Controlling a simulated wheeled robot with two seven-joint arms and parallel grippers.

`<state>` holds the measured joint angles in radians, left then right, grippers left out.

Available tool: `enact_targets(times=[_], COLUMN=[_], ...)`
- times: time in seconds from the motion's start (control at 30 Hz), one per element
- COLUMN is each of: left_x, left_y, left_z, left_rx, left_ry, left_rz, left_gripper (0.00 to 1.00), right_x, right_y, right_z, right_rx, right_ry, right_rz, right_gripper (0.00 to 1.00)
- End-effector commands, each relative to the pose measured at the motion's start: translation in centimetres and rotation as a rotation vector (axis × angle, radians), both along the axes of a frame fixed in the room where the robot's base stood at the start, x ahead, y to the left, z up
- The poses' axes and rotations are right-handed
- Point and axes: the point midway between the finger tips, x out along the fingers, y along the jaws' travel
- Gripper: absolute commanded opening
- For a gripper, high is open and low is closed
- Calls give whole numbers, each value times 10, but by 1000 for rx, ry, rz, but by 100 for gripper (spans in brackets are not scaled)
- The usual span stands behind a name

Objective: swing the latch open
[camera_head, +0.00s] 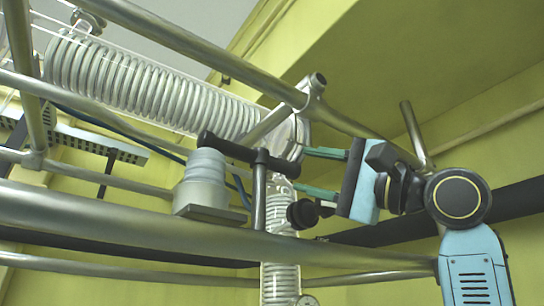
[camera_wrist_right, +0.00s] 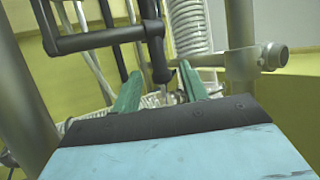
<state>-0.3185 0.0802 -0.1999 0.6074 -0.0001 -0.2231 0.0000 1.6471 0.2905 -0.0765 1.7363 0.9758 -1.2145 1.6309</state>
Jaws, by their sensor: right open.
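The latch appears to be the black bar-and-post handle (camera_head: 232,148) beside the vertical glass coil column. Its bar runs to a T-shaped joint on an upright black post. It also shows in the right wrist view (camera_wrist_right: 105,39), where a dark rounded end hangs down just beyond my fingertips. My right gripper (camera_head: 302,170) comes in from the right with its green fingers spread. In the right wrist view, its fingers (camera_wrist_right: 163,88) stand on either side of that dark end, with nothing clearly held. I cannot tell whether they touch it. My left gripper is out of view.
A horizontal glass coil condenser (camera_head: 150,88) lies at the upper left. A grey stepped cylinder (camera_head: 203,180) stands left of the black post. A thick metal rail (camera_head: 150,222) crosses in front. In the right wrist view, a metal post with a clamp (camera_wrist_right: 242,60) stands close on the right.

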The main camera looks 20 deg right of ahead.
Motion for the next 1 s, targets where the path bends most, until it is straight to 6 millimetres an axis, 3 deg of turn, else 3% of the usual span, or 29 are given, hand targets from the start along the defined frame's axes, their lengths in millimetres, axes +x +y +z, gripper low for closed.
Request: enact_targets(times=[0.13, 0.43, 0.83, 1.0], left_x=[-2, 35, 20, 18], left_y=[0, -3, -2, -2], left_z=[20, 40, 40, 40], left_rx=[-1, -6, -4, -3], left_ry=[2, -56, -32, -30], left_rz=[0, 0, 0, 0], left_gripper=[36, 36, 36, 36], right_x=[22, 49, 54, 54], right_y=[22, 49, 53, 53], right_z=[17, 34, 34, 34], right_rx=[-2, -1, -1, -1], right_ry=[4, 2, 1, 1], right_rz=[1, 0, -2, -2], right_gripper=[43, 43, 43, 21])
